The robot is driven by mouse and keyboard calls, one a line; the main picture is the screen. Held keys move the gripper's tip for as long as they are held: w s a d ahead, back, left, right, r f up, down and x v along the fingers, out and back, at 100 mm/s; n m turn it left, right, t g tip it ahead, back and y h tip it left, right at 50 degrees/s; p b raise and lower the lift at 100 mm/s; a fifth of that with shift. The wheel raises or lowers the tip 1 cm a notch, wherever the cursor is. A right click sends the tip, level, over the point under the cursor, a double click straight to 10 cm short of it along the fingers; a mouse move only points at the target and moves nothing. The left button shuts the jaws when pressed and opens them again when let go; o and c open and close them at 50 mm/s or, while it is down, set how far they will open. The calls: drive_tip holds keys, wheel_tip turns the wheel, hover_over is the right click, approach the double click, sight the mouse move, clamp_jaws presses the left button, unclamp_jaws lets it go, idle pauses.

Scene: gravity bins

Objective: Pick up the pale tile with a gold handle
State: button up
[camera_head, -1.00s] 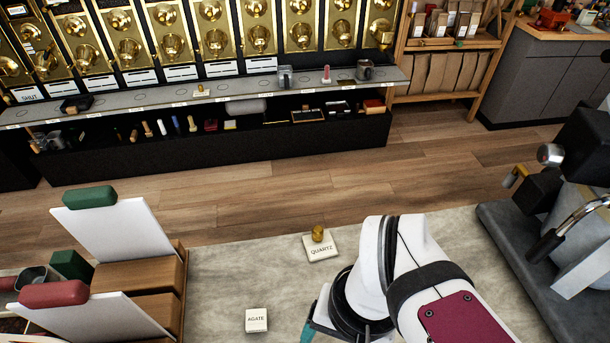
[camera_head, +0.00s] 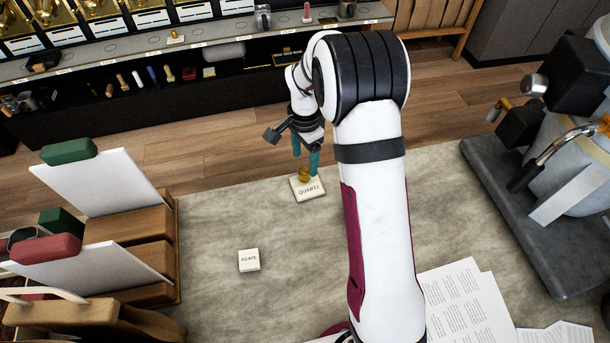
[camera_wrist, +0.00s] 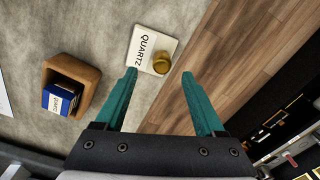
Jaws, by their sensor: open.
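The pale tile (camera_head: 308,189) reads QUARTZ and has a round gold handle (camera_head: 304,174) on top. It lies on the grey counter near the counter's far edge. In the wrist view the tile (camera_wrist: 144,50) and its gold handle (camera_wrist: 161,63) are just beyond my fingertips, between their lines and nearer the left finger. My gripper (camera_head: 307,162) has teal fingers, points down and is close above the tile. It also shows in the wrist view (camera_wrist: 159,73), with the fingers spread and nothing between them.
A small white AGATE tile (camera_head: 249,260) lies to the left. A wooden stand with white boards (camera_head: 140,250) is at the left. A grey machine (camera_head: 545,190) stands at the right. Papers (camera_head: 460,295) lie at the front right.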

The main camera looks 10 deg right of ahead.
sight(304, 169)
wheel_tip(304, 169, down, 6)
drive_tip(key=shift+w+a+r, duration=0.1)
drive_tip(key=shift+w, duration=0.05)
clamp_jaws()
idle(0.3)
